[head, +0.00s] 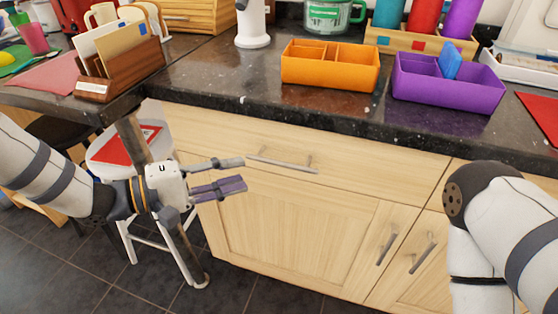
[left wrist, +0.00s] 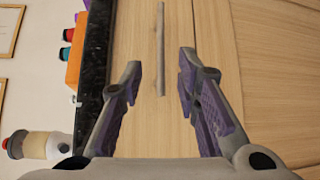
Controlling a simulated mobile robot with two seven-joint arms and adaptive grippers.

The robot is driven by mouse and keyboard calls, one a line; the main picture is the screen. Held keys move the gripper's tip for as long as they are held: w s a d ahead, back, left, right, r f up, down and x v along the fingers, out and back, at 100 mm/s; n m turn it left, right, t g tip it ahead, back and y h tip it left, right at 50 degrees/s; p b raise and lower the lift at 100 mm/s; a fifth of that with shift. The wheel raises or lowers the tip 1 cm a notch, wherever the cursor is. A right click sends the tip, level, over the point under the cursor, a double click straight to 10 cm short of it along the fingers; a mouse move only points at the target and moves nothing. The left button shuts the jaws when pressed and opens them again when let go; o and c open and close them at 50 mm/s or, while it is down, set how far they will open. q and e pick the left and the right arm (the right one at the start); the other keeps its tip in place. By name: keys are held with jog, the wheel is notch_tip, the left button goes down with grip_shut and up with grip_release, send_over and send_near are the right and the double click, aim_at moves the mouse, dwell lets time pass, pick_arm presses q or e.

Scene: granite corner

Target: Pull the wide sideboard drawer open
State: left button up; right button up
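The wide sideboard drawer (head: 370,160) is a pale wood front right under the dark stone top, and it looks closed. Its bar handle (head: 284,163) is a thin metal bar that runs sideways. My left gripper (head: 243,173) is open and empty, just left of the handle and in front of the wood. In the left wrist view the handle (left wrist: 161,50) lies beyond the gap between the two fingers (left wrist: 158,82), apart from both. My right arm shows at the right of the head view, but its gripper is out of the picture.
An orange divided box (head: 330,84) and a purple divided box (head: 425,93) stand on the stone counter (head: 220,95). A door with an upright handle (head: 386,249) is below the drawer. A white stool (head: 107,150) stands left, behind my left arm.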

aim_at(279, 165)
pick_arm(q)
jog(key=x, duration=1.1)
jog(key=shift+d, duration=0.1)
grip_shut()
